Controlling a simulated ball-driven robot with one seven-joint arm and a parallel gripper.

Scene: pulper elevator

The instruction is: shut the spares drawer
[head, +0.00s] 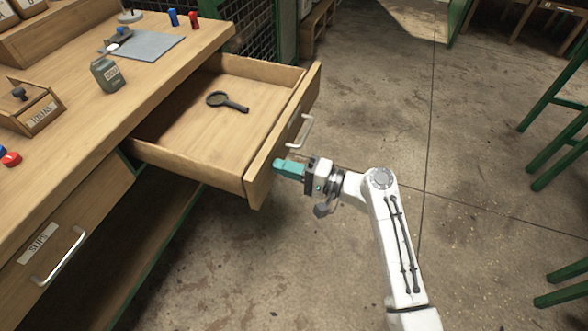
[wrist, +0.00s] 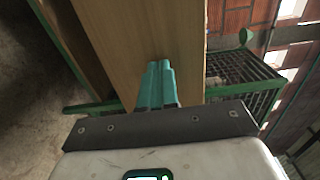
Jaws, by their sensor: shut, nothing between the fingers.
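The spares drawer (head: 285,84) is pulled well out of the wooden bench in the head view. A dark magnifying glass (head: 228,102) lies inside it. The drawer has a metal bar handle (head: 303,131) on its front, and its label is not readable from here. My gripper (head: 278,164) is shut and empty, with teal fingers. Its tips are at the drawer front, below the handle. In the wrist view the fingers (wrist: 158,72) point at the wooden front panel (wrist: 150,32). I cannot tell whether they touch it.
The bench (head: 80,85) holds a small can (head: 107,74), a grey mat (head: 150,46), a stamp box (head: 38,108) and red and blue pieces. A shut drawer labelled SLIPS (head: 62,235) is at lower left. Green stools (head: 555,100) stand at right. The concrete floor between is clear.

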